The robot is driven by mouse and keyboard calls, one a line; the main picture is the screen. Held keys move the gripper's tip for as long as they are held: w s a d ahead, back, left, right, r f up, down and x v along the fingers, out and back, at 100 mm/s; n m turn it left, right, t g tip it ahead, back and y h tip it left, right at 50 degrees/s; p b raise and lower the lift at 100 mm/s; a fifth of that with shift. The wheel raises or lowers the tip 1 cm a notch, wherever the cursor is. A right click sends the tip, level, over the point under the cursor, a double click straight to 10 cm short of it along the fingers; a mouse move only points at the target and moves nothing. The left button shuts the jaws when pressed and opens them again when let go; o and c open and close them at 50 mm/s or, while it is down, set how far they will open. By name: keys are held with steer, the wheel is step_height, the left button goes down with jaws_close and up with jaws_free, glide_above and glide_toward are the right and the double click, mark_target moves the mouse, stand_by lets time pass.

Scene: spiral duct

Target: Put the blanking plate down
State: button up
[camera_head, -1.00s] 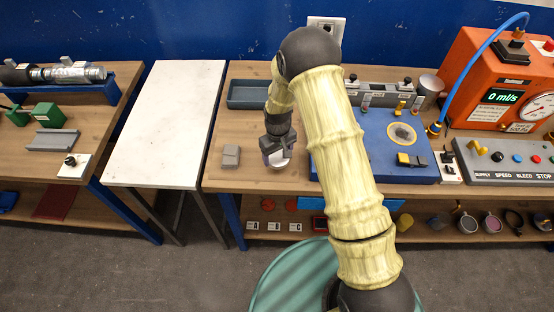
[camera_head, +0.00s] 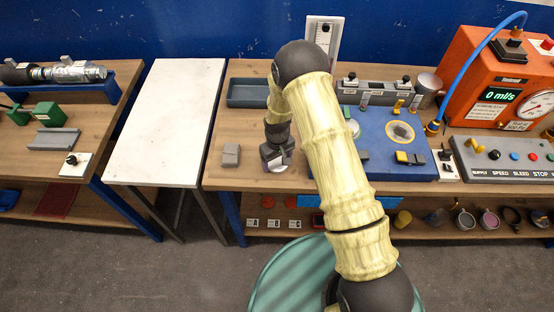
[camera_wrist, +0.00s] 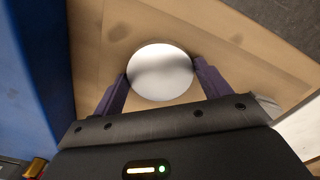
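The blanking plate is a round, pale silver disc. In the head view the plate (camera_head: 279,168) shows just below my gripper (camera_head: 277,158), over the front part of the middle bench. In the wrist view the plate (camera_wrist: 160,72) lies between the two purple fingers of my gripper (camera_wrist: 161,68), which meet its left and right edges. My gripper is shut on the plate. The plate is close to the wooden top; I cannot tell whether it touches it.
A small grey block (camera_head: 231,155) stands left of my gripper, with a grey tray (camera_head: 248,93) behind. A blue fixture (camera_head: 385,150) is close on the right. The bench's front edge is near. A white-topped table (camera_head: 165,120) is further left and clear.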

mark_target(277, 162)
steer(key=shift+o, duration=1.3)
steer(key=shift+r, duration=0.15)
step_height(277, 162, up, 12)
steer(key=b, duration=0.4)
